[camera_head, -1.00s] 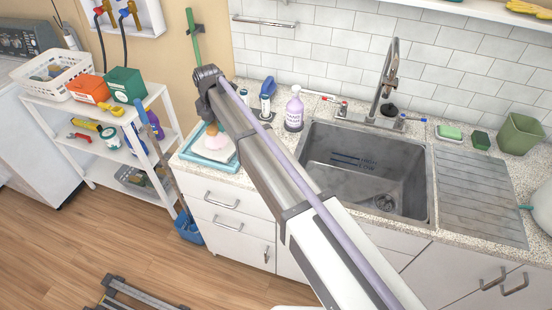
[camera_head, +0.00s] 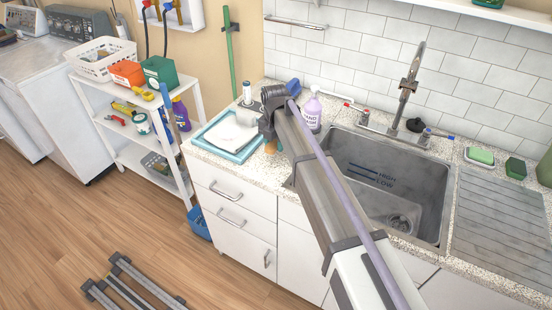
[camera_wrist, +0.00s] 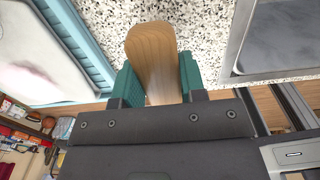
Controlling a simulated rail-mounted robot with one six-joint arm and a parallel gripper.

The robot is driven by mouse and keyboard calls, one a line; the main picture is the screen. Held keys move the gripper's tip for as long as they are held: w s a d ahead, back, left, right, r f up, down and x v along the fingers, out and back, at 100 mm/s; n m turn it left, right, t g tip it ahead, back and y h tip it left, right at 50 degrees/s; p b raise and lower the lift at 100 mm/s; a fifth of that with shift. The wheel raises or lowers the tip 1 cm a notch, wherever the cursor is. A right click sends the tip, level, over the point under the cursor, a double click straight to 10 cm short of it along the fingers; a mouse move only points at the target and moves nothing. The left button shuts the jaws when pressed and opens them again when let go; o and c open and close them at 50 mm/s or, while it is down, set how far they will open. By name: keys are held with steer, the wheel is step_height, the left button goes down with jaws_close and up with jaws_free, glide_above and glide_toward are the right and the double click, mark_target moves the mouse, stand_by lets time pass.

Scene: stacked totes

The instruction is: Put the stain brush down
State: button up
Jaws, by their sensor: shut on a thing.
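The stain brush shows in the wrist view as a light wooden, rounded piece (camera_wrist: 152,42). My gripper (camera_wrist: 157,75) has teal fingers shut on it from both sides. The speckled counter (camera_wrist: 208,35) lies beyond the brush; whether the two touch I cannot tell. In the head view a small orange-brown bit of the brush (camera_head: 270,147) shows below my wrist, just right of the blue tray (camera_head: 198,145). The rest of the brush is hidden by my arm and gripper. The tray holds a white cloth (camera_head: 232,136).
The sink (camera_head: 345,150) lies right of my arm. A lilac soap bottle (camera_head: 312,110) and a blue-topped item (camera_head: 293,87) stand behind my wrist. The tray's teal rim (camera_wrist: 75,35) borders the counter strip on the left. A white shelf cart (camera_head: 118,128) stands further left.

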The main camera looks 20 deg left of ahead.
mark_target(276, 157)
steer(key=shift+f+b, duration=1.85)
steer(key=shift+f, duration=0.15)
steer(key=shift+c, duration=0.3)
steer(key=o, duration=0.9)
steer(key=shift+r, duration=0.1)
step_height(276, 157, up, 13)
steer(key=p, duration=1.2)
steer(key=shift+d+p, duration=0.1)
steer(key=shift+p, duration=0.3)
steer(key=shift+f, duration=0.25)
